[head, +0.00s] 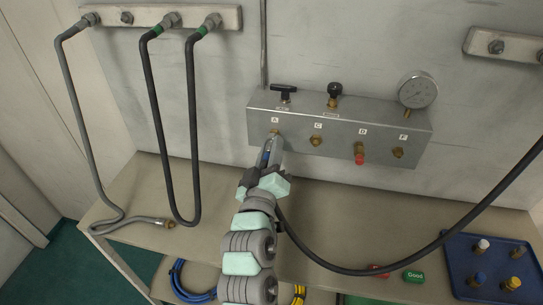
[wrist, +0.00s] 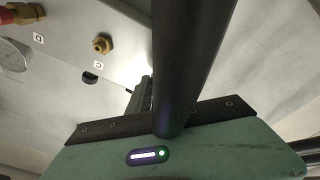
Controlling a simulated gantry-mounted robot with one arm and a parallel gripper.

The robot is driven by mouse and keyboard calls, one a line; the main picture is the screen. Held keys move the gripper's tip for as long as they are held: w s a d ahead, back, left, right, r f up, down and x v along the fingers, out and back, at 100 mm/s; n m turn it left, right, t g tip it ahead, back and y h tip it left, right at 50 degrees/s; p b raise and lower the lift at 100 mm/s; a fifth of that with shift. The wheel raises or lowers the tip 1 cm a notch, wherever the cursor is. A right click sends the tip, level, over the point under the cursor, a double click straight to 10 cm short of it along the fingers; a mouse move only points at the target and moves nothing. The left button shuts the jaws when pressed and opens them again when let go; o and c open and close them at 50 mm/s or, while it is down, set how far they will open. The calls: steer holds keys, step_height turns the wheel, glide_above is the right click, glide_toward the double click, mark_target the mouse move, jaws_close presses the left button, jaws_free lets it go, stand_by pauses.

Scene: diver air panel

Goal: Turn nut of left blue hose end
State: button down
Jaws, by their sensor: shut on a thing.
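A dark hose (head: 405,271) enters from the right, sags over the bench and runs up to my gripper (head: 272,151). A small blue mark on the hose end (head: 265,156) shows beside the fingers. My gripper is shut on this hose end, just below port A (head: 275,131) of the metal panel (head: 345,137). The nut is hidden by the fingers, so I cannot tell how it sits on the port.
The panel has more brass ports, one with a red cap (head: 360,160), black handles and a gauge (head: 417,90). A grey hose (head: 95,170) ends on the bench. A blue tray (head: 462,270) with fittings is at right, near a green block (head: 414,276).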

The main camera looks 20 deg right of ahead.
steer(key=shift+a+r+m+b, duration=0.1)
steer(key=shift+m+b, duration=0.55)
steer(key=shift+m, duration=0.25)
steer(key=c, duration=1.2)
jaws_free()
steer(key=shift+o, duration=0.2)
steer(key=shift+s, duration=0.1)
steer(key=shift+a, duration=0.1)
steer(key=p+v, duration=0.6)
steer(key=v, duration=0.4)
steer(key=shift+s+a+p, duration=0.25)
steer(key=shift+s+p, duration=0.05)
steer(key=shift+p, duration=0.05)
steer(key=shift+f, duration=0.25)
